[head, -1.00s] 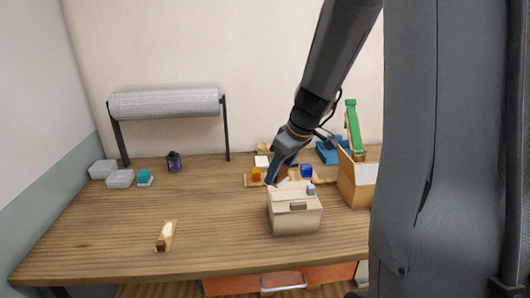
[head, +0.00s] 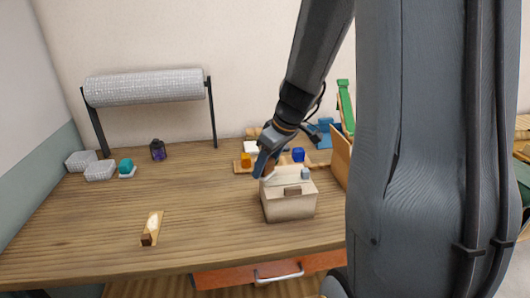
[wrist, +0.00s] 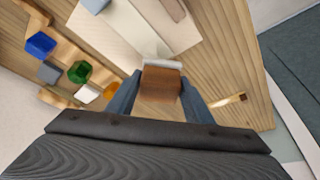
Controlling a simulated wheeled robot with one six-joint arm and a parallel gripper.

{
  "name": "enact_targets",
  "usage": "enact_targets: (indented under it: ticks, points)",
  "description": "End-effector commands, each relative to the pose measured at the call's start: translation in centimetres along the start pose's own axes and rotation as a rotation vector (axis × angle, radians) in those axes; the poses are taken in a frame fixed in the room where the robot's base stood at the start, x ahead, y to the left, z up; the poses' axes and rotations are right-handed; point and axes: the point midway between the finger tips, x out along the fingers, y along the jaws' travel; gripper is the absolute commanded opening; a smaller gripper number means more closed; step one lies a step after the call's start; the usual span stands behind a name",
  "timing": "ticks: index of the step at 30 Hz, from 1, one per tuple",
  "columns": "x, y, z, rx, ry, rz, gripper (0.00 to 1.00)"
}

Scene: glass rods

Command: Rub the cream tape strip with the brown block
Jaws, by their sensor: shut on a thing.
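My gripper (wrist: 160,98) is shut on a brown block (wrist: 161,84), which has a pale grey-white face on its far side. In the head view my gripper (head: 265,168) hangs just behind and left of the cream box, and the block is mostly hidden. A cream strip (head: 153,223) lies on a narrow wooden piece with a dark brown end, alone at the front left of the table. What looks like this same piece shows small at the right in the wrist view (wrist: 228,101). The block is well apart from the strip.
The cream box (head: 288,207) with a brown handle stands close to my gripper. A roll on a stand (head: 145,87) is at the back left. The table between box and strip is clear.

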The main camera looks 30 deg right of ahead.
Motion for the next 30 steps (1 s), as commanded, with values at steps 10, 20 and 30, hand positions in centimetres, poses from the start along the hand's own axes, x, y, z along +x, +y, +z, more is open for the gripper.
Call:
enact_targets:
  ticks: [10,20,30]
  points:
    - [2.0,1.0,1.4,0.000,0.001,-0.001,0.26]
    - [1.7,3.0,2.4,-0.009,0.001,-0.005,0.26]
    - [2.1,1.4,1.7,0.003,0.001,0.002,0.26]
